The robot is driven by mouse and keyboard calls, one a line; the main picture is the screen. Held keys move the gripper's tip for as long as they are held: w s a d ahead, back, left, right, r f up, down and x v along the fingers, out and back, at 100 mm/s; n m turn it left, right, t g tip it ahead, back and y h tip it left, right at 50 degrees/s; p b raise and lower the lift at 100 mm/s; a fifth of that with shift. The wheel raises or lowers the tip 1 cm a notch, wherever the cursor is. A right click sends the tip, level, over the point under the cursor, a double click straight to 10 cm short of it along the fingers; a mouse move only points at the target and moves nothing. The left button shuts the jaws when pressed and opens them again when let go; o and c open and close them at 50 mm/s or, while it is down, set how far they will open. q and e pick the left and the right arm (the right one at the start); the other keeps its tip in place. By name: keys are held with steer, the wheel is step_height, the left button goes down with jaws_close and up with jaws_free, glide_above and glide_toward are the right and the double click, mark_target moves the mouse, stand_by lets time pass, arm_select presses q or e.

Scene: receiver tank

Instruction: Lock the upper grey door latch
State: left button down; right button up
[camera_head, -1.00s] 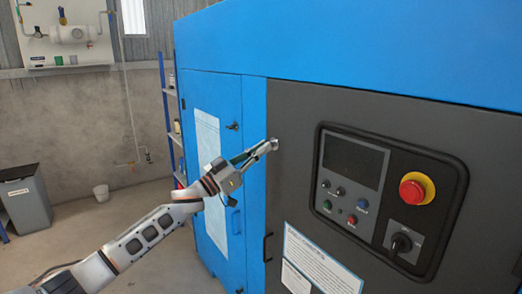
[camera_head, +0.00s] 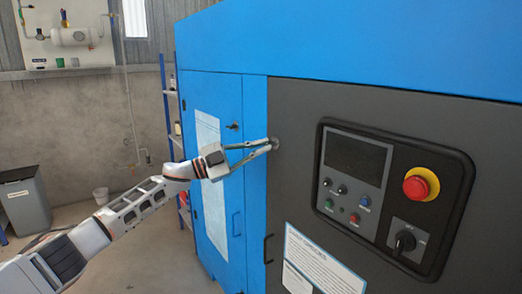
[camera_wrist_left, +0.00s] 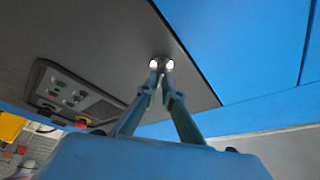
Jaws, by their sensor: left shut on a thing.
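The grey door (camera_head: 310,185) is the dark panel to the right of the blue door. Its upper latch (camera_head: 275,142) is a small round metal piece near the door's upper left edge. My left gripper (camera_head: 268,147) reaches it from the left, its fingertips shut on the latch. In the left wrist view, the fingertips (camera_wrist_left: 161,70) meet at the latch (camera_wrist_left: 161,60), close to the door's edge. The fingertips partly hide the latch, so I cannot tell its turn angle. My right gripper is not in view.
A control panel (camera_head: 338,203) with a red emergency button (camera_head: 416,188) sits right of the latch. Open floor lies to the left, near a grey bin (camera_head: 25,198).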

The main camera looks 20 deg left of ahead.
arm_select(q)
steer(key=m+g, duration=0.1)
steer(key=m, duration=0.3)
steer(key=m+g+y, duration=0.1)
steer(key=m, duration=0.3)
steer(key=shift+r+g, duration=0.2)
steer(key=shift+g, duration=0.2)
steer(key=shift+m, duration=0.4)
steer(key=c, duration=2.2)
jaws_free()
steer(key=v, duration=1.2)
steer(key=shift+w+r, duration=0.1)
steer(key=shift+r, duration=0.2)
